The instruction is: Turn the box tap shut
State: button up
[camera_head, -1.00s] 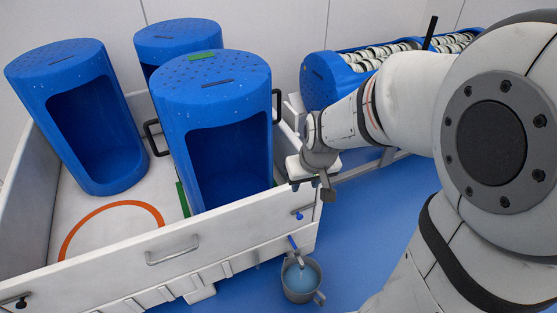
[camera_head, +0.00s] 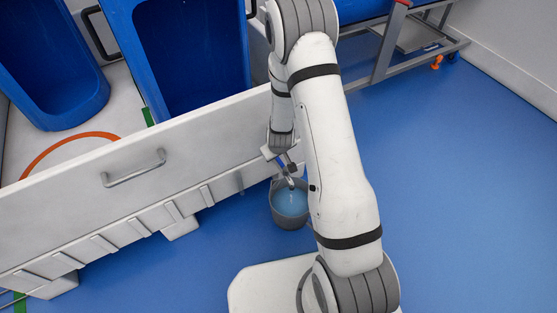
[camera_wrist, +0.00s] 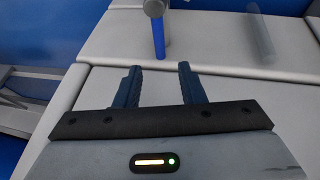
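The box tap shows in the wrist view as a blue lever (camera_wrist: 158,38) below a grey round end, on the pale wall of the white box (camera_wrist: 210,35). In the head view the tap is mostly hidden behind my gripper (camera_head: 283,162), at the box's right end. My gripper also shows in the wrist view (camera_wrist: 158,76), with two dark fingers apart and nothing between them. The lever lies just beyond the fingertips, roughly in line with the gap. A grey bucket (camera_head: 276,210) holding bluish water (camera_head: 291,201) stands on the floor under the tap.
Blue tubs (camera_head: 205,95) stand in the white box, whose front wall has a metal handle (camera_head: 134,170). A faint grey upright strip (camera_wrist: 261,40) shows right of the lever. A metal rack (camera_head: 385,55) stands behind. The blue floor (camera_head: 470,190) to the right is clear.

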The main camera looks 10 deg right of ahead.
aim_at(277, 159)
jog(key=b+x, duration=0.2)
jog(key=x, duration=0.5)
jog(key=shift+b, duration=0.3)
jog(key=shift+c, duration=0.4)
grip_shut()
